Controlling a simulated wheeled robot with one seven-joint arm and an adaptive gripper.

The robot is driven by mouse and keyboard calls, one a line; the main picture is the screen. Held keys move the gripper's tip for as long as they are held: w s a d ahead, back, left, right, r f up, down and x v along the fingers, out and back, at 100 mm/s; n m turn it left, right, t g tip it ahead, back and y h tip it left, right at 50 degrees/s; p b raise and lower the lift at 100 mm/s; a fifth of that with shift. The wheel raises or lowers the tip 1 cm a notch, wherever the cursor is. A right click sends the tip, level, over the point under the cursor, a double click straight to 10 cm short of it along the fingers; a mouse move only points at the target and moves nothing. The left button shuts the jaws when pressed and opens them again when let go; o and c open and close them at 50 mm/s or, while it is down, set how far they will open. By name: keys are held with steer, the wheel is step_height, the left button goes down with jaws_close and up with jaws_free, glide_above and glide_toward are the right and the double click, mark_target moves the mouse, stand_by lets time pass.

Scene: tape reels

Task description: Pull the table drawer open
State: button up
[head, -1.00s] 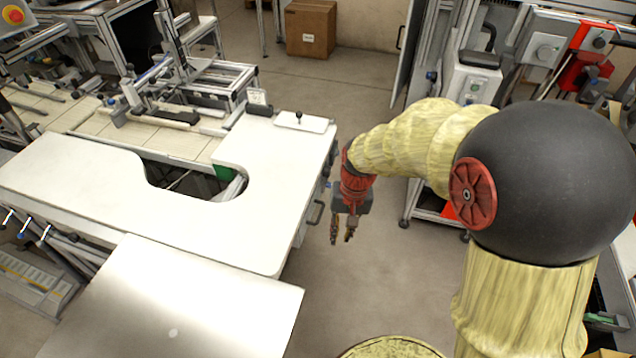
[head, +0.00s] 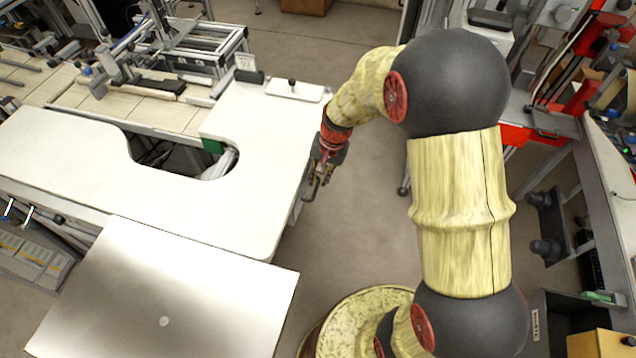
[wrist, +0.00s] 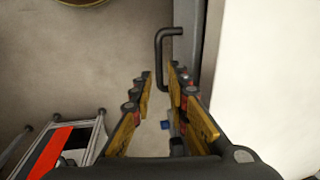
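The white table (head: 255,215) has its right side facing my arm in the head view. In the wrist view the white tabletop (wrist: 270,70) fills the right, and a grey drawer front (wrist: 188,38) runs along its edge. A dark bar handle (wrist: 159,55) stands out from that front. My gripper (wrist: 160,74) is open, with its two fingers on either side of the handle's lower part. I cannot tell whether a finger touches it. In the head view my gripper (head: 317,186) hangs at the table's right edge and largely hides the handle. The drawer looks shut.
A metal-topped table (head: 165,300) adjoins the white table at the front left. Bare floor (head: 370,225) lies right of the table. Grey and red equipment (head: 550,115) stands at the right. A frame fixture (head: 180,60) stands at the back left.

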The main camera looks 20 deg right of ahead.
steer(key=shift+w+a+f, duration=0.1)
steer(key=shift+a+f, duration=0.1)
steer(key=shift+f, duration=1.2)
steer(key=shift+c, duration=0.8)
jaws_close()
